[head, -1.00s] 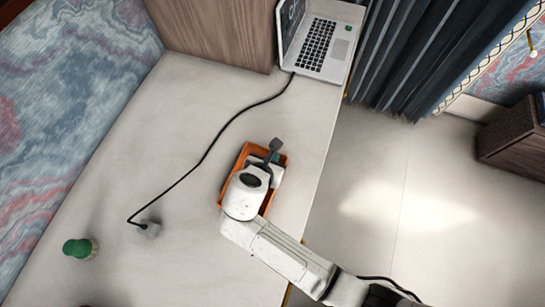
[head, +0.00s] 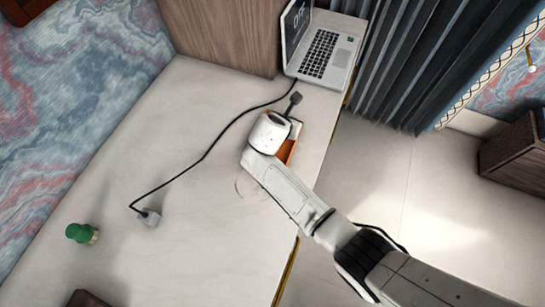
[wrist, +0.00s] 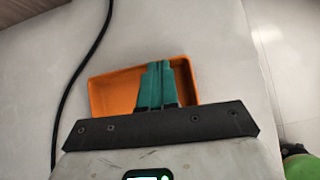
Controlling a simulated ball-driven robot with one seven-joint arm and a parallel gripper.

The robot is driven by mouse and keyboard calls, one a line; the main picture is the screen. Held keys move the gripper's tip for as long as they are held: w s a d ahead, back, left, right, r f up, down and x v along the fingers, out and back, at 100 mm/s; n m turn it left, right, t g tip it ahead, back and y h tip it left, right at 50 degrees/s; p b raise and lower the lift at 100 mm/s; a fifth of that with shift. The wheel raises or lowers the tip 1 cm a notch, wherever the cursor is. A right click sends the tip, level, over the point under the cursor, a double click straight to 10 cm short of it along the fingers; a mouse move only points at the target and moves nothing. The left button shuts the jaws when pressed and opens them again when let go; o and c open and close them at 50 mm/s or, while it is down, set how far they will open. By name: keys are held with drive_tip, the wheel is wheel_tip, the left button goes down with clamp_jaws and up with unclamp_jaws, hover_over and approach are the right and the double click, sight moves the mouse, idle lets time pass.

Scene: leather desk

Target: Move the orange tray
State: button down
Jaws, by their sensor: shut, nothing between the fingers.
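The orange tray (head: 287,151) lies on the desk near its right edge, mostly hidden under my wrist in the head view. In the wrist view the shallow rectangular tray (wrist: 113,88) shows most of its inside, which looks empty. My gripper (wrist: 158,68) has its teal fingers shut together over the right half of the tray. I cannot tell whether the fingertips touch its floor or far wall. In the head view my gripper's fingers are hidden behind my wrist.
An open laptop (head: 326,55) stands beyond the tray. Its black cable (head: 205,155) runs along the desk to a plug (head: 150,217) on the left. A green-topped object (head: 80,233) stands farther left. The middle of the desk (head: 190,250) is clear. The desk edge drops off at right.

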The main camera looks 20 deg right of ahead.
drive_tip(key=w+d, duration=0.2)
drive_tip(key=w+d+b, duration=0.1)
drive_tip(key=w+d, duration=0.2)
drive_tip(key=shift+w+f, duration=0.15)
drive_tip(key=shift+w, duration=0.1)
drive_tip(key=shift+a, duration=0.15)
